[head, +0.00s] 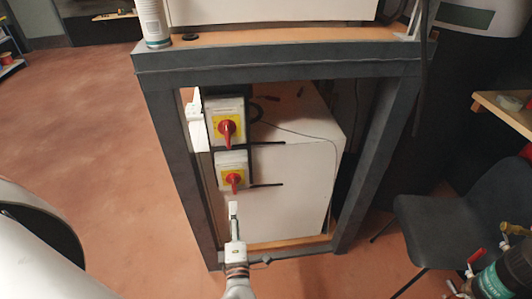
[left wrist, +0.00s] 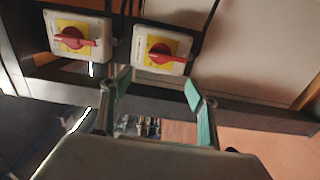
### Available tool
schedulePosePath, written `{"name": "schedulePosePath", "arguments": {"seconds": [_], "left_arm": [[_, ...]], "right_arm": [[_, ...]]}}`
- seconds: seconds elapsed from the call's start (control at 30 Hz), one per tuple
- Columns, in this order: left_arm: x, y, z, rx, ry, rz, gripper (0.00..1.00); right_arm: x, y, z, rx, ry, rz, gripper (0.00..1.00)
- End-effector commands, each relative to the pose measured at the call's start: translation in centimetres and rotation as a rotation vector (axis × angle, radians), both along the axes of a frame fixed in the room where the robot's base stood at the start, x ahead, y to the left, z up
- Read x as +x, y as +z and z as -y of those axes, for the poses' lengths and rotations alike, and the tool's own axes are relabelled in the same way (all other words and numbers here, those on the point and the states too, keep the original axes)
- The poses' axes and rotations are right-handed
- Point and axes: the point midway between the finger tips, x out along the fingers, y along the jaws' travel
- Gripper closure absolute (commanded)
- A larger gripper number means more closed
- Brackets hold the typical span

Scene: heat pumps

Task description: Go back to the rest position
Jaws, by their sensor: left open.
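Two rotary switches with yellow plates and red handles are mounted on the dark frame. The upper switch (head: 227,122) and the lower switch (head: 233,172) sit one above the other, each handle pointing roughly up and down in the head view. My left gripper (head: 233,210) is just below the lower switch in the head view. In the left wrist view its green-lined fingers (left wrist: 157,88) are apart with nothing between them. The lower switch (left wrist: 160,48) lies just beyond the fingertips there, with the upper switch (left wrist: 78,33) to its left. My right gripper is not seen.
A dark metal frame (head: 275,62) surrounds the switches, with a white box (head: 285,180) behind them. A dark chair (head: 455,225) and red-handled valves (head: 476,262) are at the right. Open reddish floor (head: 85,120) lies to the left.

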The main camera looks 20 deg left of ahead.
Motion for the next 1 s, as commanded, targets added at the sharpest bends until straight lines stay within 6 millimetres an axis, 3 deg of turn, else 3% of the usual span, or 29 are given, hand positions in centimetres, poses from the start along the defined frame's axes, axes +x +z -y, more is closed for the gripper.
{"name": "schedulePosePath", "arguments": {"seconds": [0.17, 0.27, 0.4, 0.53, 0.63, 0.73, 0.83, 1.0], "left_arm": [[0.0, 0.2, 0.2, 0.015, -0.015, -0.002, 0.4], [0.2, 1.0, 1.4, 0.089, -0.089, -0.016, 0.4], [-0.1, 2.7, 5.5, 0.323, -0.302, -0.07, 0.4], [-1.7, 2.7, 9.9, 0.619, -0.53, -0.161, 0.4], [-3.8, 1.5, 12.4, 0.854, -0.687, -0.255, 0.4], [-6.4, -0.6, 13.7, 1.091, -0.827, -0.369, 0.4], [-9.0, -2.7, 13.5, 1.303, -0.936, -0.49, 0.4], [-12.3, -5.2, 11.6, 1.549, -1.046, -0.66, 0.4]], "right_arm": [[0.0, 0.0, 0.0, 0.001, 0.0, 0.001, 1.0], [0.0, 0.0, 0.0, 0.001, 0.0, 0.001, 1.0], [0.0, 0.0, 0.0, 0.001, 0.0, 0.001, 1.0], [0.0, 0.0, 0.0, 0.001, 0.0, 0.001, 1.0], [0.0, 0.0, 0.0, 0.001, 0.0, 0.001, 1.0], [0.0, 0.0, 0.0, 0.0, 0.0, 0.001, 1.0], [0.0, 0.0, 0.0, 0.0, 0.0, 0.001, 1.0], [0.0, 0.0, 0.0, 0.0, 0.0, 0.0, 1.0]]}}
